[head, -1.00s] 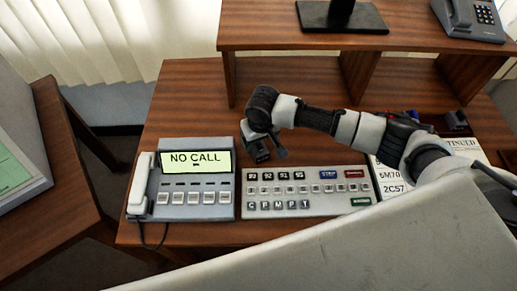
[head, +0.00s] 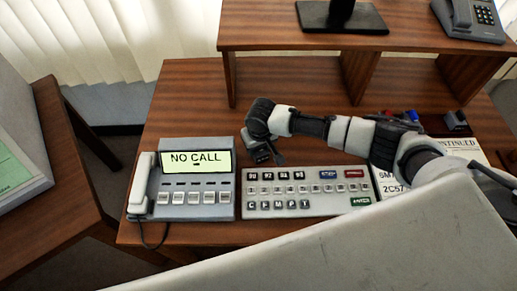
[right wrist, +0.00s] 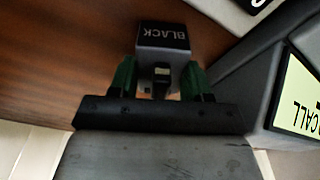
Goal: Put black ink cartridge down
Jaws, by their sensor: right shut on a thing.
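The black ink cartridge (right wrist: 162,44) is a small grey box with "BLACK" printed on a dark label. In the right wrist view my right gripper (right wrist: 160,76) is shut on it, with green-sided fingers on both sides. In the head view my right gripper (head: 260,152) is over the wooden desk, just behind the button panel (head: 305,192) and right of the call console (head: 193,178). The cartridge is hard to tell from the gripper there. I cannot tell whether it touches the desk. My left gripper is not in view.
A small dark box (head: 455,121) stands at the desk's right. Printed sheets (head: 392,187) lie right of the panel. A raised shelf (head: 290,37) with a phone (head: 470,17) spans the back. The wooden desk (head: 190,105) behind the console is bare.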

